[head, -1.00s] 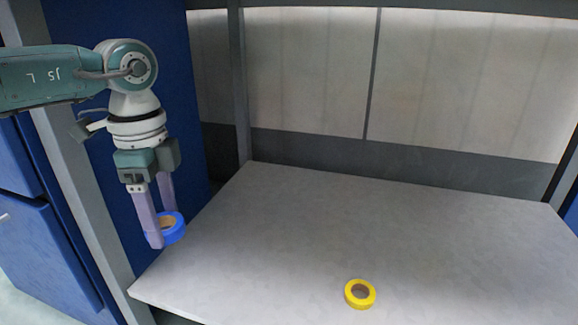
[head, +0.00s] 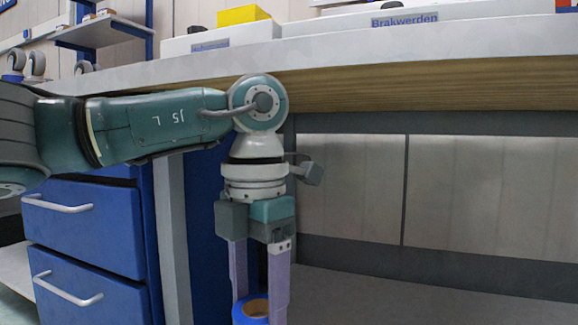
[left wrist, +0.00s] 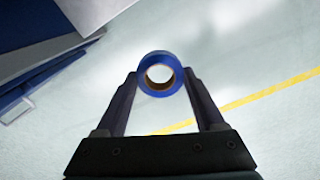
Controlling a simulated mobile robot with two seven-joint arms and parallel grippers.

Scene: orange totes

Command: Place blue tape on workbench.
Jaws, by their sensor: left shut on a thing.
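The blue tape (head: 252,310) is a blue ring with a brown core, near the bottom of the head view. My left gripper (head: 258,305) points down and is shut on it, one finger on each side. In the left wrist view the blue tape (left wrist: 160,74) sits between the fingertips, above the floor. The workbench (head: 430,92) shows its front edge across the upper part of the head view. My left gripper hangs below the level of that top. My right gripper is not in view.
Blue drawers (head: 88,222) with pale handles stand at the left. A lower grey shelf (head: 350,298) lies under the bench. The floor (left wrist: 240,60) shows beneath the left gripper.

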